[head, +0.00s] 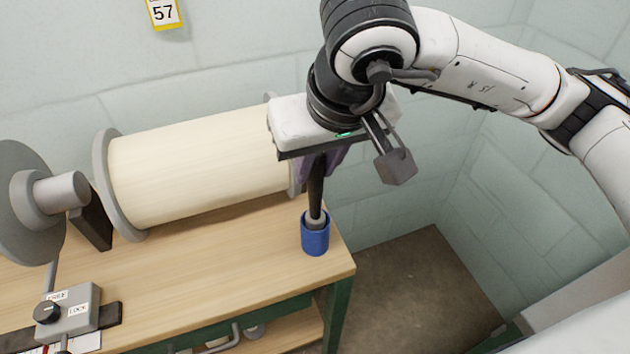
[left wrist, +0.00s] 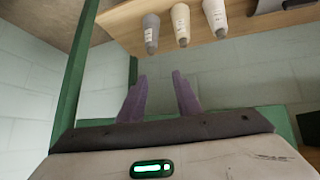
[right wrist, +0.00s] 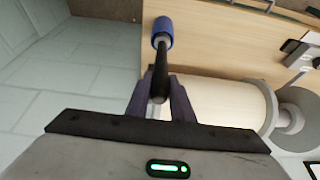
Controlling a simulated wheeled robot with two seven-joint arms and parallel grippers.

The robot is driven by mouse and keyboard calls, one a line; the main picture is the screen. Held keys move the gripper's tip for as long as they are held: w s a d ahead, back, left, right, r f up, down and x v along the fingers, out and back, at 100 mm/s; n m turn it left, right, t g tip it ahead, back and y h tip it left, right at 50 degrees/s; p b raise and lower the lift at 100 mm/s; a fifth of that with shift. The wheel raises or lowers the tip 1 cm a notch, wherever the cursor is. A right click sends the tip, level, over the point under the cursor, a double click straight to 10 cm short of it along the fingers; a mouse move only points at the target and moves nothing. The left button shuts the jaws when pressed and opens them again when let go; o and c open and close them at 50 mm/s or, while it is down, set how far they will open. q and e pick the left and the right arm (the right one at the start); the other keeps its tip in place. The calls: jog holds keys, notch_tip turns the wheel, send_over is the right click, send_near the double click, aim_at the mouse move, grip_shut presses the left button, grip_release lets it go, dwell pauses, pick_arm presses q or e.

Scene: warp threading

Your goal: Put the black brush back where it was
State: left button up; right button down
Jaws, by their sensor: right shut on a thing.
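The black brush (head: 316,187) stands upright with its lower end at the blue cup (head: 315,238) near the right end of the wooden table. My right gripper (head: 318,160) is shut on the upper part of the brush handle from above. In the right wrist view the brush (right wrist: 161,72) runs from between the fingers (right wrist: 160,95) to the blue cup (right wrist: 162,30). Its lower end looks to be in the cup's mouth; how deep it sits is hidden. My left gripper (left wrist: 160,97) shows only in its wrist view, with its two fingers apart and nothing between them.
A large cream warp roll (head: 195,165) lies behind the cup on the table (head: 215,250). A grey lever box (head: 68,312) is at the front left. Several cones (left wrist: 182,25) show near a wooden board in the left wrist view. The floor right of the table is clear.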

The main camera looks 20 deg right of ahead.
aim_at(315, 216)
jog(key=shift+f, duration=1.7)
jog(key=shift+f, duration=0.15)
jog(key=c, duration=1.5)
grip_release()
jog(key=shift+c, duration=0.2)
jog(key=shift+r, duration=0.25)
jog(key=v, duration=1.1)
jog(key=shift+r, duration=0.4)
jog(key=shift+s, duration=0.1)
